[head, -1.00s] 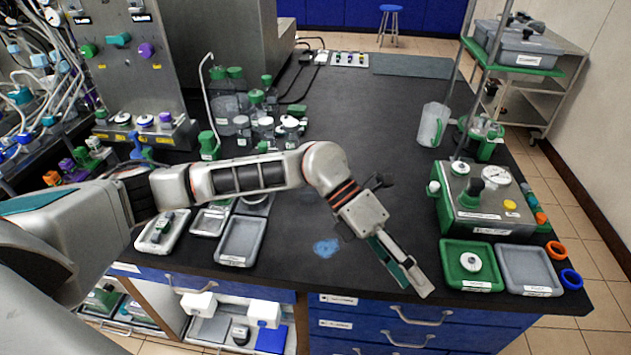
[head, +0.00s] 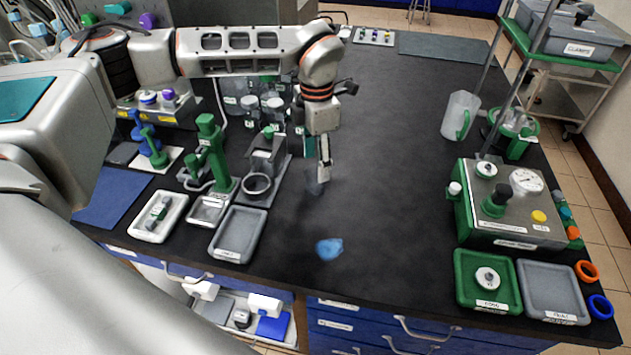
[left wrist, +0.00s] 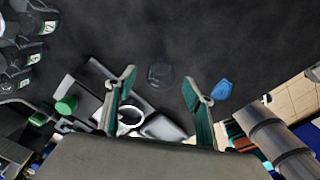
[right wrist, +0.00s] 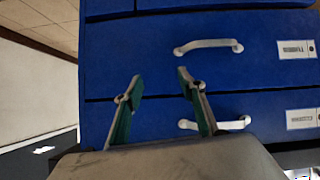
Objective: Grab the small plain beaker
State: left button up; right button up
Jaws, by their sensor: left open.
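A small clear beaker (head: 315,186), faint against the black bench top, stands just under my left gripper (head: 324,170). In the left wrist view the beaker (left wrist: 160,75) lies between and a little beyond the two fingertips of my left gripper (left wrist: 160,90), which are open and empty. I cannot tell whether a finger touches it; the gripper partly hides it in the head view. My right gripper (right wrist: 160,82) is open and empty, facing blue drawer fronts; it is not seen in the head view.
A blue patch (head: 329,248) lies on the bench in front of the beaker. A grey tray (head: 238,234) and a green stand (head: 212,160) are to the left. A larger jug (head: 460,115) and a gauge box (head: 510,200) stand right.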

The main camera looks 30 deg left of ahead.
aim_at(315, 174)
pick_arm(q)
jog(key=shift+s+f, duration=0.2)
jog(key=shift+f, duration=2.1)
jog(key=c, duration=1.1)
jog(key=shift+c, duration=0.2)
jog(key=shift+r, duration=0.15)
